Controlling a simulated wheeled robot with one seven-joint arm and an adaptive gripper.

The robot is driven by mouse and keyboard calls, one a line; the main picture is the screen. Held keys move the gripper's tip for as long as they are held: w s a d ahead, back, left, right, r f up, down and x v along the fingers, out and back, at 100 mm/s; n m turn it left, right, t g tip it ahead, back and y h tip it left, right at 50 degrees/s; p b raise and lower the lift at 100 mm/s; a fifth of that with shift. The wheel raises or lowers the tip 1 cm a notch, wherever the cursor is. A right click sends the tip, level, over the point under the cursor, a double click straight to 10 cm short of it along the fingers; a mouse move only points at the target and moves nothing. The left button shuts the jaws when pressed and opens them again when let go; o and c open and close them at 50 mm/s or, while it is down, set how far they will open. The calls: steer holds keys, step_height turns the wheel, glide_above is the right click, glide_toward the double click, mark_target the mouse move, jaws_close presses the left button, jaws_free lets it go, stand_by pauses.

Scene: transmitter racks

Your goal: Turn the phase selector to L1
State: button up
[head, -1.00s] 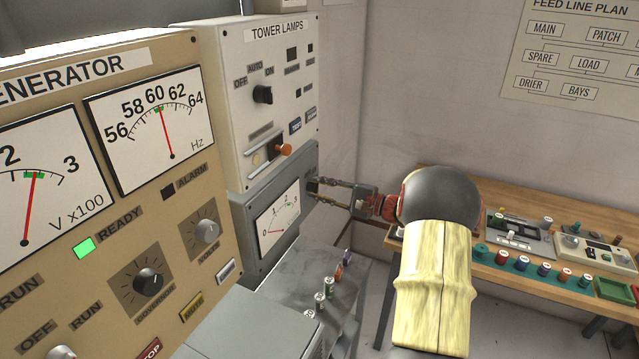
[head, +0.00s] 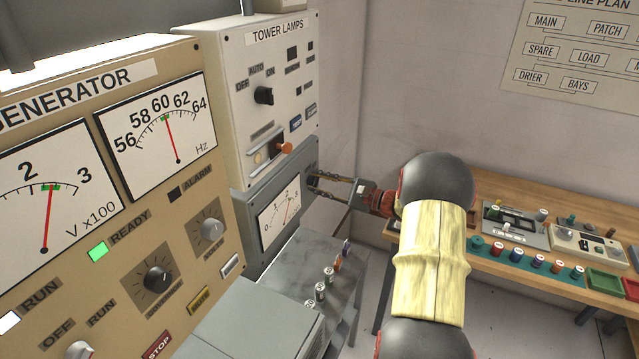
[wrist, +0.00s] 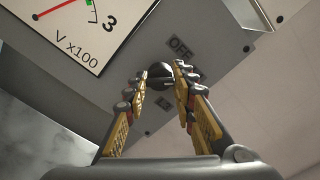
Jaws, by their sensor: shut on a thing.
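The phase selector (wrist: 158,71) is a small black knob on the grey meter box, seen in the wrist view. My gripper (wrist: 156,83) has its two fingers on either side of the knob, shut on it. An OFF label (wrist: 180,47) sits above right of the knob. A second label (wrist: 165,103) below it is partly between the fingers and hard to read. I cannot tell which way the knob points. In the head view my gripper (head: 318,183) reaches the right side of the grey box (head: 262,258), and the knob is largely hidden there.
The box's V x100 meter (wrist: 72,25) is beside the knob. The tower lamps panel (head: 285,75) is directly above. A grey shelf with small cylinders (head: 320,291) stands below. A wooden bench (head: 480,185) with devices is at right.

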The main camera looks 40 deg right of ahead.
steer(key=shift+f, duration=0.1)
steer(key=o, duration=1.1)
steer(key=shift+o, duration=0.2)
steer(key=shift+s, duration=0.1)
steer(key=v, duration=1.1)
steer(key=shift+s+d, duration=0.2)
steer(key=shift+s, duration=0.15)
